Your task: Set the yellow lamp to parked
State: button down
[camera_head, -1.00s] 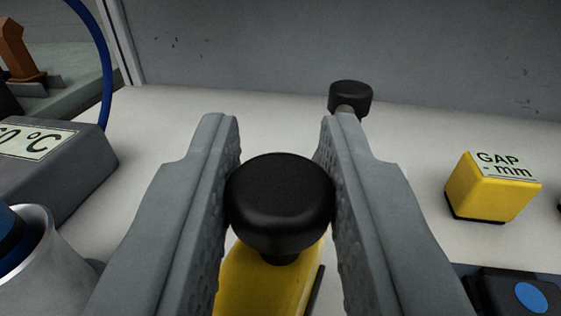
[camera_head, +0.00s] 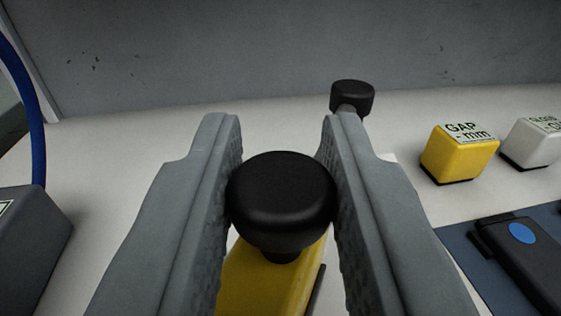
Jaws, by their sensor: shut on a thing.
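My gripper (camera_head: 282,180) is in the middle of the view, its two grey jaws shut on a round black knob (camera_head: 282,198). The knob sits on top of a yellow body (camera_head: 268,270), which looks like the yellow lamp. Only the upper part of this body shows between the jaws; the rest is hidden by the jaws and the bottom edge of the picture. I cannot tell whether it touches the surface below. A second black knob (camera_head: 352,95) shows just beyond the right jaw, and its lower part is hidden.
A yellow cube marked GAP - mm (camera_head: 458,155) and a white cube (camera_head: 532,146) stand at right. A dark device with a blue button (camera_head: 521,233) lies on a blue mat (camera_head: 468,250). A grey box (camera_head: 30,240) and blue cable (camera_head: 32,110) are at left. A grey wall (camera_head: 270,50) stands behind.

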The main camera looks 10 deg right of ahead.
jog(key=shift+w+a+m+h, duration=0.2)
jog(key=shift+a+m+h, duration=0.1)
jog(key=shift+h, duration=0.1)
jog(key=c, duration=1.3)
grip_release()
jog(key=shift+o, duration=0.2)
jog(key=v, duration=1.7)
jog(key=shift+s, duration=0.2)
jog(key=shift+a+r, duration=0.1)
jog(key=shift+r, duration=0.05)
jog(key=shift+c, duration=0.4)
